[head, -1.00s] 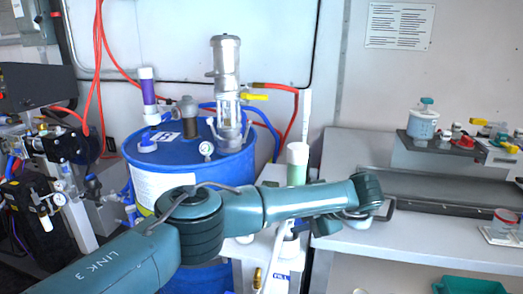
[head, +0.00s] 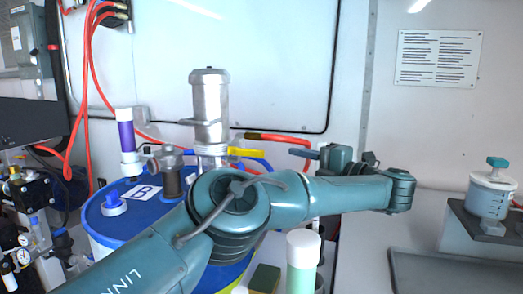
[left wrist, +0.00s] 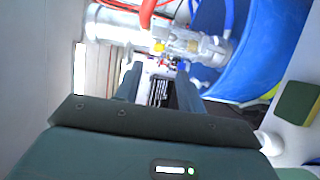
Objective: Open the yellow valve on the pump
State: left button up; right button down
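The pump (head: 210,105) is a grey metal cylinder standing on a blue drum (head: 110,228). Its yellow valve handle (head: 245,152) sticks out to the right from the pump's lower body, near a red hose. In the left wrist view a small yellow part (left wrist: 158,47) shows on the metal pump (left wrist: 190,43), beyond the fingertips. My left gripper (left wrist: 158,72) is open and empty, its two fingers apart and directed at the pump. In the head view it is to the right of the yellow handle, apart from it. My arm hides part of the drum. My right gripper is out of view.
A white-capped green bottle (head: 302,262) stands in front of the drum, close to my arm. A purple, white-capped cylinder (head: 126,135) stands left of the pump. Red hoses (head: 88,75) hang at the left. A container with a green lid (head: 490,192) stands at the right.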

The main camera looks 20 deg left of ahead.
aim_at(260, 155)
pick_arm(q)
jog(key=p+x, duration=0.1)
jog(key=x, duration=0.4)
jog(key=p+x, duration=0.1)
jog(key=x, duration=0.5)
jog(key=shift+s+a+r, duration=0.1)
jog(key=shift+a, duration=0.3)
jog(key=shift+w+a, duration=0.3)
jog(key=shift+a, duration=0.2)
jog(key=shift+c, duration=0.3)
grip_shut()
